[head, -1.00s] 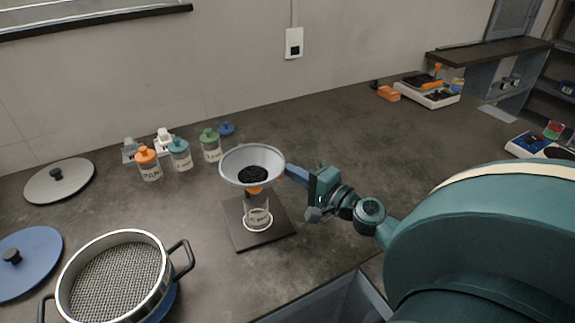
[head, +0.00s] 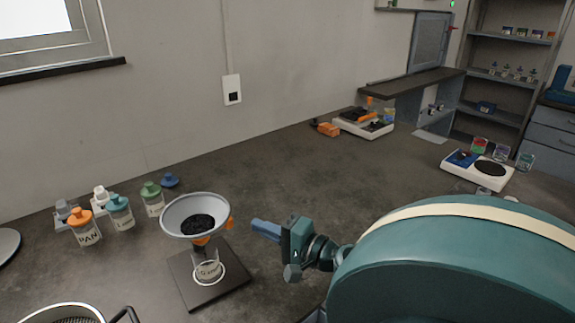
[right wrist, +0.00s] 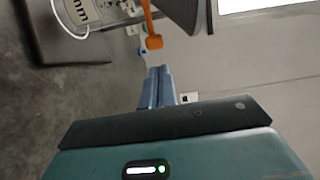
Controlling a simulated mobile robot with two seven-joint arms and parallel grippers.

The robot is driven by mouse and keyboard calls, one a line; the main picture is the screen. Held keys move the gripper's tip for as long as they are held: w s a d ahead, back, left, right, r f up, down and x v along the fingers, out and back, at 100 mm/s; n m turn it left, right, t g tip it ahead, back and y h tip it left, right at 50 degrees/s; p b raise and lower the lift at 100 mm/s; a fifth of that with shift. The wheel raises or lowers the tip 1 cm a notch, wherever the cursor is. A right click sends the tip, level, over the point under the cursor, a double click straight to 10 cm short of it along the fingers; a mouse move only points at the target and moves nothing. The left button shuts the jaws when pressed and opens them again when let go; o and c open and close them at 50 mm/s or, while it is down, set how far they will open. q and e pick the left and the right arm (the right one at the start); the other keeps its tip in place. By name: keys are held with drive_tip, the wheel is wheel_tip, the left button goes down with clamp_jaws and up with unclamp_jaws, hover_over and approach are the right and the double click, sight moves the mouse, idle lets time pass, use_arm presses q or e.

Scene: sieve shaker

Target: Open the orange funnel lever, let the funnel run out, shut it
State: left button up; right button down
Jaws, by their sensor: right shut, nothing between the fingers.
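The grey funnel (head: 171,222) stands over a dark base plate (head: 181,266) and holds dark grains. Its orange lever (head: 231,223) shows at the right of the funnel rim, and also in the right wrist view (right wrist: 154,41). A clear labelled beaker (head: 208,271) stands under the spout; how much is in it I cannot tell. My right gripper (head: 254,227) is shut and empty, just right of the lever and apart from it in the head view. Its closed blue fingers (right wrist: 159,72) point toward the lever in the wrist view. My left gripper is not in view.
Jars with orange (head: 86,233), teal (head: 120,212) and green (head: 152,199) lids stand left of the funnel. A sieve (head: 62,312) is at the lower left. Balances (head: 362,123) (head: 478,170) stand farther right. The bench behind the funnel is clear.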

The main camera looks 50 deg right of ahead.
use_arm(q)
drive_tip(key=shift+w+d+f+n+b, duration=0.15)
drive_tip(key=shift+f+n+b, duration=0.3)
drive_tip(key=shift+b, duration=0.5)
use_arm(e)
drive_tip(key=s+d, duration=0.1)
drive_tip(key=s, duration=0.6)
drive_tip(key=shift+s, duration=0.15)
drive_tip(key=shift+d, duration=0.1)
